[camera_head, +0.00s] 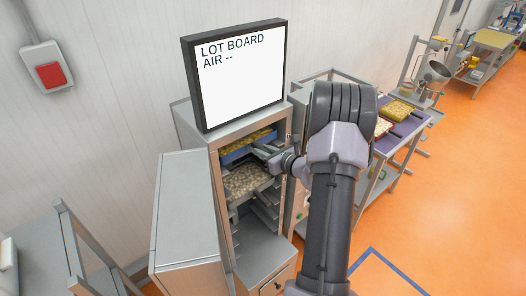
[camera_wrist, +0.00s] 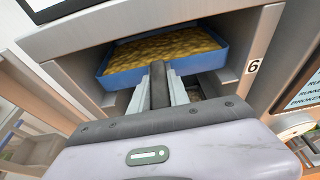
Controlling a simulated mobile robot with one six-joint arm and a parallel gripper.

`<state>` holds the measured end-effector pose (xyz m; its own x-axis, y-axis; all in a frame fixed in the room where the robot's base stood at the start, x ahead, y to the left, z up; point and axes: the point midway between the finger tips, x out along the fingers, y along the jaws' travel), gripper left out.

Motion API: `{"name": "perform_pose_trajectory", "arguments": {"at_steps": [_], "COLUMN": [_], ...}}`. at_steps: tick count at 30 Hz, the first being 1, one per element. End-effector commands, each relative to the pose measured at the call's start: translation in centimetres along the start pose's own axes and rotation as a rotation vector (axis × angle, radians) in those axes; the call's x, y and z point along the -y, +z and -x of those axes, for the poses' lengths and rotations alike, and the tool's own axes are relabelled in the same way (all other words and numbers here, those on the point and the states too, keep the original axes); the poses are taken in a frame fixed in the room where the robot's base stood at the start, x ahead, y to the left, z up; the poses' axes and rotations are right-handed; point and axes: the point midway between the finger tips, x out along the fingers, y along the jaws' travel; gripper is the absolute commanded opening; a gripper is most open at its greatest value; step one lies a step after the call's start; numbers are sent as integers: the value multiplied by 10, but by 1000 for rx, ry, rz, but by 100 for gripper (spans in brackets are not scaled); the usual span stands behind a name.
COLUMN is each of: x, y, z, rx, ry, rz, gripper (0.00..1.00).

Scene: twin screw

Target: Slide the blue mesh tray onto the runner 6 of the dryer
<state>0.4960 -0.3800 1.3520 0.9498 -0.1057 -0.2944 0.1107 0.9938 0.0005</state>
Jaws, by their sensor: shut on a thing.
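The blue mesh tray (camera_wrist: 172,62), filled with yellow pieces, is in the top part of the dryer opening in the wrist view, beside the label 6 (camera_wrist: 253,66). It also shows in the head view (camera_head: 236,153), inside the upper part of the dryer (camera_head: 207,137). My gripper (camera_wrist: 159,72) is shut on the tray's near edge. In the head view my gripper (camera_head: 266,153) reaches into the dryer's open front from the right. The runner under the tray is hidden, so I cannot tell whether the tray rests on it.
A tray of pale pieces (camera_head: 247,181) sits below the blue tray. The dryer door (camera_head: 186,220) stands open at the left. A lot board (camera_head: 240,85) stands on the dryer. A cart (camera_head: 408,136) at the right holds more trays, including one with yellow pieces (camera_head: 398,110).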

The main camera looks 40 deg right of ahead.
Motion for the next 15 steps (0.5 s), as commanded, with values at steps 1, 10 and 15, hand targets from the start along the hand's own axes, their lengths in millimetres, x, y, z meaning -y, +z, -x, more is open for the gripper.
{"name": "perform_pose_trajectory", "arguments": {"at_steps": [1, 10, 15], "x": [0, 0, 0], "y": [0, -3, -4], "z": [0, -1, -2], "rx": [3, 3, 3], "ry": [-1, -1, -1], "rz": [0, 0, 0], "gripper": [0, 0, 0]}}
